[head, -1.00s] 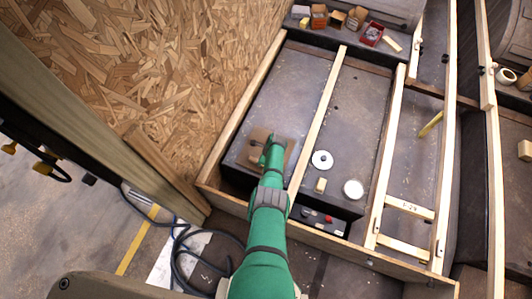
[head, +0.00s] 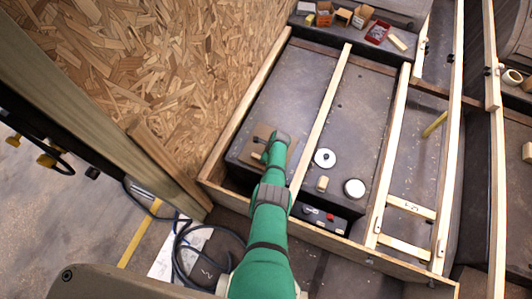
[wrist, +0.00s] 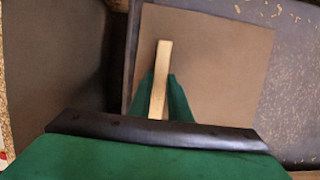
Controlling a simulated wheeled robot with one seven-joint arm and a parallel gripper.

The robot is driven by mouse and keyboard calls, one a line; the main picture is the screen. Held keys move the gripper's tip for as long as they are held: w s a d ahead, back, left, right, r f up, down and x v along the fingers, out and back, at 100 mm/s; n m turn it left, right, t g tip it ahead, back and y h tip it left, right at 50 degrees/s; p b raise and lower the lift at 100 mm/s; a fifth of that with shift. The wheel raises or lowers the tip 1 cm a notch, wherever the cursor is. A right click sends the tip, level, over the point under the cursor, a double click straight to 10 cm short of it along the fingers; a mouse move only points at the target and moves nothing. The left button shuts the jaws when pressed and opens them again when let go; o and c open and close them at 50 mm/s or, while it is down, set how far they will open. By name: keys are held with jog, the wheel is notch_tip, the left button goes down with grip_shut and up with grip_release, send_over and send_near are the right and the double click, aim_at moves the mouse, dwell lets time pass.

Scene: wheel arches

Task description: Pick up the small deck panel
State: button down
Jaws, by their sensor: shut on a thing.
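The small deck panel is a flat brown square sheet (head: 262,131) lying over the dark metal box at the left of the wooden frame. It fills much of the wrist view (wrist: 225,70). A pale wooden strip (wrist: 164,55) stands on it as a grip. My gripper (wrist: 160,82) has its green fingers on both sides of this strip and is shut on it. In the head view my gripper (head: 268,147) covers part of the panel. I cannot tell whether the panel touches the box below.
A pale wooden rail (head: 322,120) runs close along the panel's right side. An OSB wall (head: 150,70) rises at the left. White discs (head: 325,158) and a small wood block (head: 322,184) lie to the right. Cables (head: 190,245) lie on the floor.

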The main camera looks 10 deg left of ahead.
jog(key=shift+d+r, duration=0.1)
jog(key=shift+r, duration=0.05)
jog(key=shift+r, duration=0.85)
jog(key=s+d+r, duration=0.1)
jog(key=s+r, duration=1)
jog(key=s, duration=0.3)
jog(key=w+a+r+n+g, duration=0.2)
jog(key=w+r+n, duration=0.2)
jog(key=n, duration=0.3)
jog(key=d+r+n+g+h, duration=0.1)
jog(key=d+r+n, duration=0.1)
jog(key=d+n, duration=0.4)
jog(key=d+r+n+g+h, duration=0.1)
jog(key=d+r+n+h, duration=0.1)
jog(key=d+n, duration=0.5)
jog(key=shift+d+r+n, duration=0.3)
